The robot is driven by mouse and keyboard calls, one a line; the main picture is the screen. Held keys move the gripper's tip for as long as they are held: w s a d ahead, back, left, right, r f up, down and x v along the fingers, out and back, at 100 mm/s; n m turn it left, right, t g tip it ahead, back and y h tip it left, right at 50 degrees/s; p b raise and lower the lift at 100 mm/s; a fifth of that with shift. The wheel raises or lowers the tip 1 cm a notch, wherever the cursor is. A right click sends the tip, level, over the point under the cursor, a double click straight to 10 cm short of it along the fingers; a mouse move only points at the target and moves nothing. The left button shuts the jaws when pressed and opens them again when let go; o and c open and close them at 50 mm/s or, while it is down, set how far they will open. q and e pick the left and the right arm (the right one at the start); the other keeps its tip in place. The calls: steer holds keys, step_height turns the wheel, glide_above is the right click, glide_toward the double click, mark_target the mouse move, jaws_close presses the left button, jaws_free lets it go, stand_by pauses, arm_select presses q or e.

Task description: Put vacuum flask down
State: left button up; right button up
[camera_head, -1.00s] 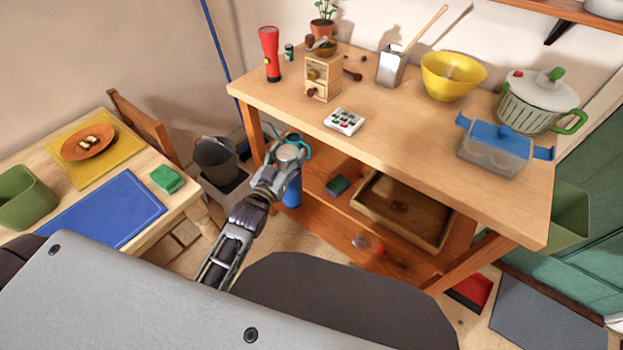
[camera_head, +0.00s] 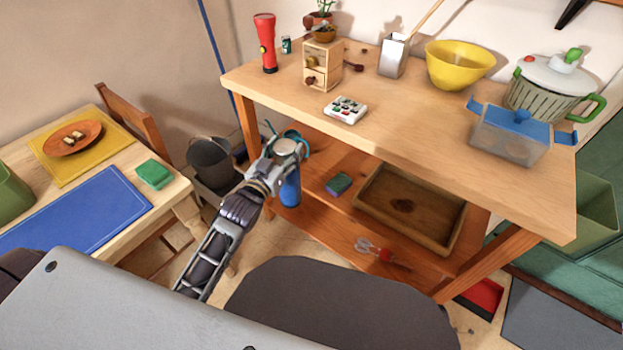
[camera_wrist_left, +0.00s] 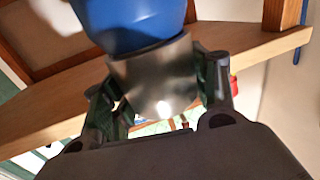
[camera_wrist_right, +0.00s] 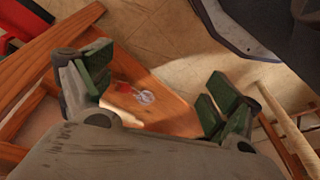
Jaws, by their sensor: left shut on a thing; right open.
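The vacuum flask (camera_head: 290,190) has a blue body and a silvery top. My left gripper (camera_head: 288,150) is shut on it and holds it upright in front of the workbench's left end, below the height of its top. In the left wrist view, the flask's metal part (camera_wrist_left: 155,75) sits between the fingers, with the blue body (camera_wrist_left: 130,22) beyond. The flask's far side is hidden. My right gripper (camera_wrist_right: 150,95) is open and empty, seen only in its own wrist view, with the lower shelf and floor beyond it.
The wooden workbench (camera_head: 400,125) carries a red torch (camera_head: 265,42), a grinder (camera_head: 322,65), a calculator-like device (camera_head: 345,110), a yellow bowl (camera_head: 460,68) and a blue-lidded container (camera_head: 510,135). Its lower shelf holds a wooden tray (camera_head: 365,215) and a sponge (camera_head: 338,184). A dark bucket (camera_head: 210,160) stands left.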

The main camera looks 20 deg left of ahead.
arm_select(q)
steer(key=shift+w+f+b, duration=0.15)
steer(key=shift+f+b, duration=0.35)
steer(key=shift+b, duration=0.75)
steer(key=shift+w+f+b, duration=0.1)
steer(key=shift+f+b, duration=0.05)
steer(key=shift+b, duration=0.55)
arm_select(e)
step_height(320, 180, up, 6)
steer(key=shift+a+r, duration=0.15)
steer(key=shift+a, duration=0.15)
